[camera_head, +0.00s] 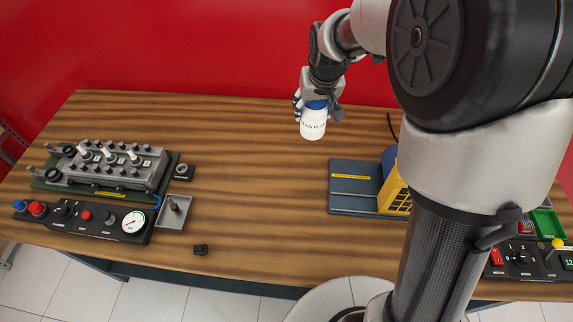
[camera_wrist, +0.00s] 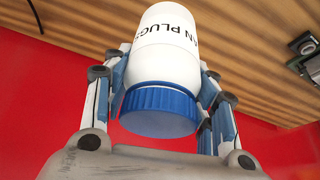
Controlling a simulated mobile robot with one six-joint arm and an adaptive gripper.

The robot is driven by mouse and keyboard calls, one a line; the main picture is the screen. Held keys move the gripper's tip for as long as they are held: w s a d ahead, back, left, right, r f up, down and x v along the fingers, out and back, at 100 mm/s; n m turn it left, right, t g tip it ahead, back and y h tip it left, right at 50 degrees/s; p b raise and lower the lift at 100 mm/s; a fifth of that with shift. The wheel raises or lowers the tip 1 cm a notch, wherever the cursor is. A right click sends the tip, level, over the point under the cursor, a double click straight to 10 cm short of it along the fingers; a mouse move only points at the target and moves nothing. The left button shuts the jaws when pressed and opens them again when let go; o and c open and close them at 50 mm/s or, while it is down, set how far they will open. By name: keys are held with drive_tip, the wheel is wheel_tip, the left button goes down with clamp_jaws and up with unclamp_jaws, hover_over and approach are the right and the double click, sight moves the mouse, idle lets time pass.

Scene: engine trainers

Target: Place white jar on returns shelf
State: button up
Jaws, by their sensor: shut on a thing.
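The white jar (camera_head: 313,124) has a blue lid and black lettering on its side. My gripper (camera_head: 318,104) is shut on it near the lid end and holds it above the back part of the wooden table. In the wrist view, the jar (camera_wrist: 166,50) sits between both fingers (camera_wrist: 165,85), with its blue lid (camera_wrist: 158,108) toward the palm. The jar appears clear of the table, though the height of the gap is hard to judge. I cannot identify a returns shelf in these views.
An engine trainer (camera_head: 110,165) and a gauge panel (camera_head: 100,220) stand at the left. A blue-grey board (camera_head: 352,190) with a yellow part (camera_head: 394,192) is at the right. The table's middle is clear.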

wheel_tip(320, 180, down, 20)
drive_tip(key=b, duration=0.5)
drive_tip(key=shift+w+d+r+b, duration=0.1)
drive_tip(key=shift+w+r+b, duration=0.1)
drive_tip(key=shift+b, duration=0.2)
drive_tip(key=shift+s, duration=0.1)
drive_tip(key=shift+f, duration=0.15)
drive_tip(key=o, duration=1.2)
drive_tip(key=shift+c, duration=0.2)
